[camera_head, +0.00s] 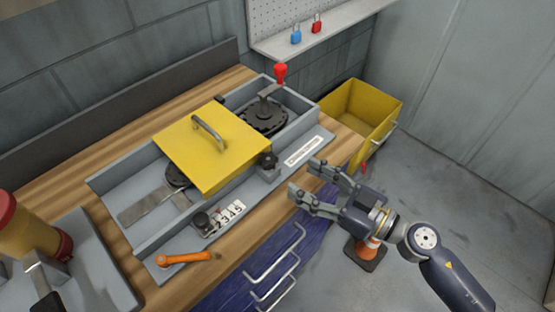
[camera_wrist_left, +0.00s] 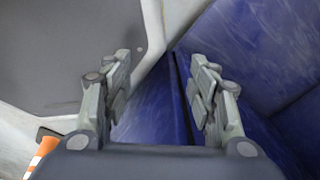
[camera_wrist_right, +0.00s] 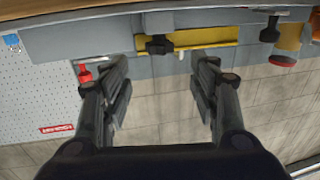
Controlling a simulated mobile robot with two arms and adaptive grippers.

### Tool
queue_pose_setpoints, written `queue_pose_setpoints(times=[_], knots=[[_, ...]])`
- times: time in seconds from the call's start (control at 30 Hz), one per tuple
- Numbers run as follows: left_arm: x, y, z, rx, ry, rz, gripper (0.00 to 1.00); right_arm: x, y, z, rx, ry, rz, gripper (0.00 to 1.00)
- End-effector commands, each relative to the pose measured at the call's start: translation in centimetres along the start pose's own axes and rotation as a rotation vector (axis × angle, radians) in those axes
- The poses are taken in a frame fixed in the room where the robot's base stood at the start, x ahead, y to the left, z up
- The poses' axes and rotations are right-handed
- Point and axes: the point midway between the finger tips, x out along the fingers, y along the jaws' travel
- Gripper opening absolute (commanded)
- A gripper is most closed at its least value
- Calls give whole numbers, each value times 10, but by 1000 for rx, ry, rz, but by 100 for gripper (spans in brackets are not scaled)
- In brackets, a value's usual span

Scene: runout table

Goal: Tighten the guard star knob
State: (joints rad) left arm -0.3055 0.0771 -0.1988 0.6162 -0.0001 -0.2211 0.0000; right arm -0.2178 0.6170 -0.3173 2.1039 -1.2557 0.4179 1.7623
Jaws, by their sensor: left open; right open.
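The yellow guard (camera_head: 208,150) with its grey handle sits closed over the middle of the grey machine bed. A black star knob (camera_head: 268,161) stands at the guard's front right edge. In the right wrist view the star knob (camera_wrist_right: 159,46) shows in front of the yellow guard (camera_wrist_right: 205,40), beyond and between my fingers. My right gripper (camera_head: 304,179) is open and empty, at the table's front edge, to the right of the knob and apart from it. My left gripper (camera_wrist_left: 160,78) is open and empty in its wrist view, near blue panels. It is out of the head view.
A second black knob (camera_head: 200,221) stands by a number counter (camera_head: 225,220). An orange-handled tool (camera_head: 187,257) lies at the front. A red knob (camera_head: 281,72) tops the clamp at the far end. A yellow bin (camera_head: 380,110) stands at right. Drawer handles (camera_head: 275,262) stick out below.

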Motion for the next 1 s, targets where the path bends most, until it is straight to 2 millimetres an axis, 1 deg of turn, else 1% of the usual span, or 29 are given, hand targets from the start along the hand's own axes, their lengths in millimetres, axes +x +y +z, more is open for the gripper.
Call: queue_pose_setpoints(times=[0.03,0.2,0.3,0.4,0.57,0.83,0.87,0.9,0.97,1.0], knots=[[-6,4,0,0,-1,5,53,11,1,-5,0,5,1,55],[-14,6,-1,1,0,7,53,44,1,-4,-1,5,3,55],[-16,4,-3,2,3,5,53,60,0,-3,0,4,2,55],[-17,0,-7,3,8,1,53,72,1,-2,0,3,3,55],[-18,-3,-11,3,14,-3,53,80,0,-1,-2,1,2,55],[-18,-4,-11,2,14,-4,53,81,0,0,-1,1,2,55],[-18,-4,-11,2,14,-4,53,81,0,0,-1,1,2,49],[-18,-4,-11,2,14,-4,53,81,0,0,-1,1,2,39],[-18,-4,-11,2,14,-4,53,81,0,0,-1,1,2,26],[-18,-4,-10,1,14,-4,53,81,0,0,-1,1,2,17]])
